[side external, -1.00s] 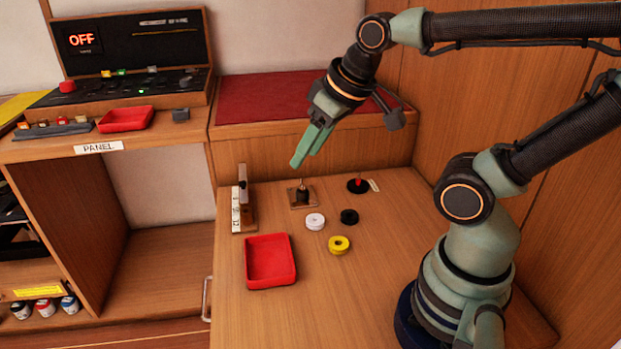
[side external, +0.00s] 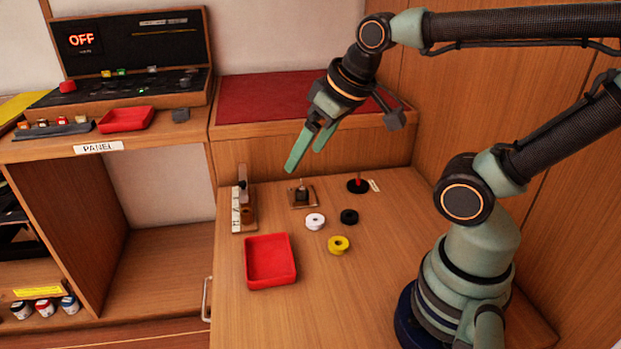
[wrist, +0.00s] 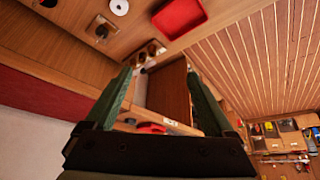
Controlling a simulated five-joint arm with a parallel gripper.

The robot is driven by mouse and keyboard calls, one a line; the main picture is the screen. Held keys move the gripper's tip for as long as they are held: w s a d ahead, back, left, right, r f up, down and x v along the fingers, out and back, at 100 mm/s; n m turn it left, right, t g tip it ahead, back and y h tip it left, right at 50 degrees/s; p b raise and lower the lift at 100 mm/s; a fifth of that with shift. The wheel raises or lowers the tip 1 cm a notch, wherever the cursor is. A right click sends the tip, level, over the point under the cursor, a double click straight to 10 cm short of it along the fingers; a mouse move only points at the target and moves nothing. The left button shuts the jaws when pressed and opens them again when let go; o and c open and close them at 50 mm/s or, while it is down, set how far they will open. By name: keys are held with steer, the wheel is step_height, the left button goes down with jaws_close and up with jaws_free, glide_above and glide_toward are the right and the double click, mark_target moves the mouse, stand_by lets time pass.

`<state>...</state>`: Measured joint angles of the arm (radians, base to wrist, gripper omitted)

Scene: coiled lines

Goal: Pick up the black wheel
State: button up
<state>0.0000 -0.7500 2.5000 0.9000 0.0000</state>
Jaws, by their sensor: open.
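The black wheel (side external: 349,216) lies flat on the wooden table in the side view, right of the white wheel (side external: 315,221) and behind the yellow wheel (side external: 339,244). My gripper (side external: 304,159) is open and empty, in the air above and to the left of the black wheel, well apart from it. In the wrist view my gripper (wrist: 158,72) has its two green fingers spread with nothing between them. The white wheel (wrist: 119,7) shows at the top there; I cannot make out the black wheel for certain in that view.
A small post on a square base (side external: 303,197) stands below my gripper. A black disc with a red peg (side external: 358,186) is behind the black wheel. A red tray (side external: 270,280) lies at front left, and an upright wooden stand (side external: 245,205) at left. The table's front is clear.

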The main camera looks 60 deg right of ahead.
steer(key=m+g, duration=0.6)
steer(key=m, duration=0.6)
glide_above(349, 217)
step_height(349, 217, down, 13)
steer(key=f, duration=1.2)
steer(key=shift+s+a, duration=0.15)
steer(key=shift+a, duration=0.05)
steer(key=shift+r, duration=0.1)
jaws_close()
